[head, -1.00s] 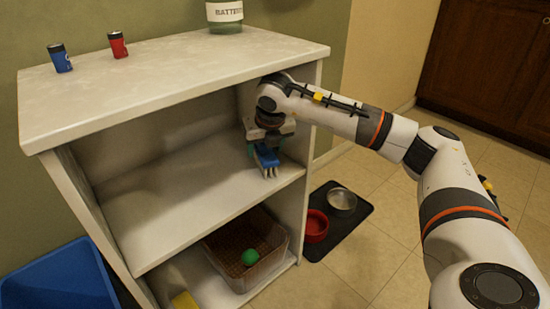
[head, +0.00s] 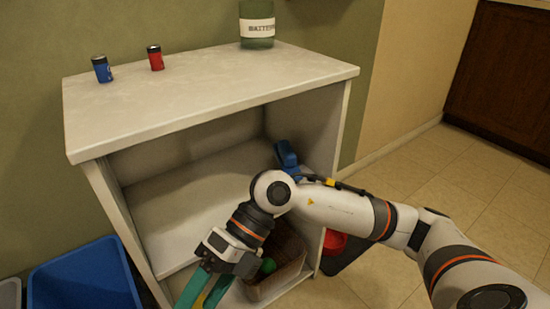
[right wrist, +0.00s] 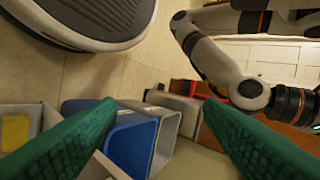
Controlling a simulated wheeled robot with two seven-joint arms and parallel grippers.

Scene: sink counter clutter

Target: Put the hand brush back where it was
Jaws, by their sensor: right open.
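The blue hand brush (head: 287,158) is on the middle shelf (head: 165,215) of the white shelf unit, near its right side wall. My right arm partly covers it, and its bristles are hidden. My right gripper (head: 193,298), with green fingers, is apart from the brush, lower and to the left, in front of the unit. In the right wrist view its fingers (right wrist: 155,115) are spread wide with nothing between them. My left gripper is not in view.
A blue bin (head: 85,278) stands left of the unit; it also shows in the right wrist view (right wrist: 130,145). A basket (head: 290,250) with a green ball (head: 267,266) is on the lower shelf. Two batteries and a jar (head: 257,28) stand on top.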

